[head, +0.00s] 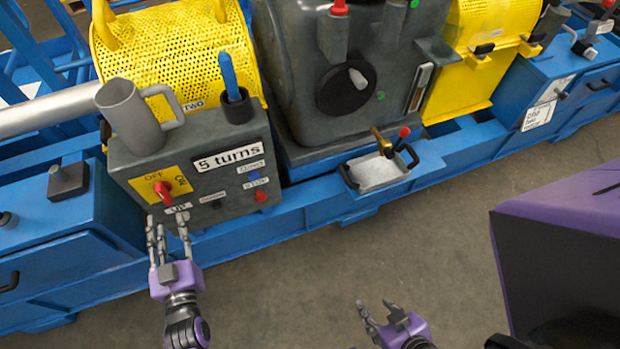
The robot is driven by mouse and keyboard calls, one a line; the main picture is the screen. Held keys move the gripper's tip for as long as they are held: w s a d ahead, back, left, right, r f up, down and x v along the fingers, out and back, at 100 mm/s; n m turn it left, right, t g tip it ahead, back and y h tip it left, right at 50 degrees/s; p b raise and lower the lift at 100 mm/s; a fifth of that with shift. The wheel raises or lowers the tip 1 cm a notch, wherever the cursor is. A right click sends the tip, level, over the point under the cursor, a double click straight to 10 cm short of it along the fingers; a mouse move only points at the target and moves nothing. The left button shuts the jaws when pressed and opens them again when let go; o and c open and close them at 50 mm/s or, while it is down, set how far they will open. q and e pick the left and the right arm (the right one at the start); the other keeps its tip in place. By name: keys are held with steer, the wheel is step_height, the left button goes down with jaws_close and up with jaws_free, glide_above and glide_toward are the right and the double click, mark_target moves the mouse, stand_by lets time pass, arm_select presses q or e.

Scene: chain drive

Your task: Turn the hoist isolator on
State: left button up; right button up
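The hoist isolator (162,190) is a red rotary switch on a yellow plate marked OFF and ON, at the left of the grey control box (215,165). Its red handle sits nearer the OFF side, though its exact angle is hard to read. My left gripper (168,224) is open and empty, just below and in front of the isolator, its fingers pointing up toward the box. I see no contact with the switch. My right gripper (376,309) is open and empty over the floor at the bottom centre.
A tray (380,172) sits to the right. The floor in front is clear.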

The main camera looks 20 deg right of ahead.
mark_target(164, 199)
arm_select(q)
steer(key=w, duration=0.8)
jaws_close()
